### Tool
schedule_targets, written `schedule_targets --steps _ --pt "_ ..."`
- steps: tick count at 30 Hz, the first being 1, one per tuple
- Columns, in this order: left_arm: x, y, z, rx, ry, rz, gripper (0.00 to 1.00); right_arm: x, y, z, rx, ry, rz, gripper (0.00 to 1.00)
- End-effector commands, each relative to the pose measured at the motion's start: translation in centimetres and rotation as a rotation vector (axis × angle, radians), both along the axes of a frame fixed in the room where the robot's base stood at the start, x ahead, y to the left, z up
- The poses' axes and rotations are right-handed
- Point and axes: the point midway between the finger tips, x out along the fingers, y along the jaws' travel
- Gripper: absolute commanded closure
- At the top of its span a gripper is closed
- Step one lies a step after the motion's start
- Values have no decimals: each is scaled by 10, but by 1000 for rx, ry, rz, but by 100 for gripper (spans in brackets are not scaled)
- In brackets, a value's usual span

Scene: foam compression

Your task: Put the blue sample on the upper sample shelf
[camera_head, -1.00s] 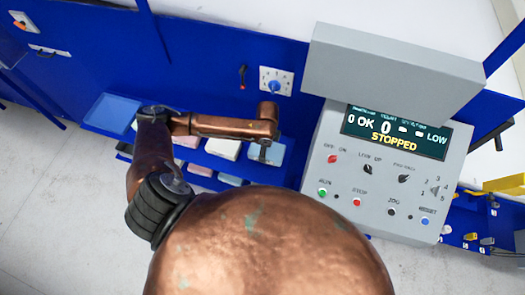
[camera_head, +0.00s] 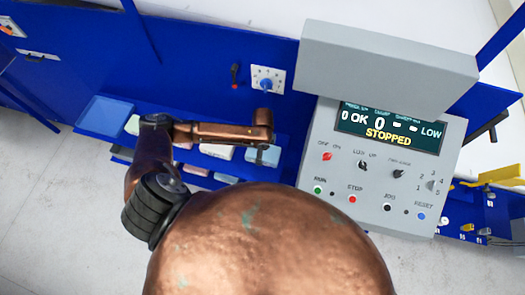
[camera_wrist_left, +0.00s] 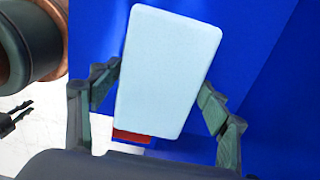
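The blue sample (camera_head: 268,157), a pale blue block, shows at the right end of the upper sample shelf (camera_head: 241,162) in the head view. My left gripper (camera_head: 262,148) points down at it, and the wrist partly hides the contact. In the left wrist view the blue sample (camera_wrist_left: 168,75) stands between the two fingers of my left gripper (camera_wrist_left: 160,92), which appear to press on its opposite sides. Whether its underside rests on the shelf or hangs just above it cannot be told.
A white sample (camera_head: 217,151) and a pale green sample (camera_head: 132,125) sit farther left. More samples show on a lower level. A blue tray (camera_head: 104,115) stands at the left end. The grey control panel (camera_head: 380,165), reading STOPPED, stands close on the right.

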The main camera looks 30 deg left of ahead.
Motion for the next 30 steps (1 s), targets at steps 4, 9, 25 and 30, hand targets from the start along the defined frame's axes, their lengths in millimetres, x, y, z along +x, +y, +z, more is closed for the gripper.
schedule_targets --steps 4,9,25,30 --pt "1 0 1 0 -1 0 18 9 -2 1 -2 -12 3 76" --pt "0 0 1 0 -1 0 18 20 -3 2 -3 -25 6 76" --pt "2 0 67 -1 -5 -1 18 9 -6 -4 -6 -12 5 76" --pt "2 0 99 -1 -4 -1 18 9 -5 -6 -6 -11 5 76"
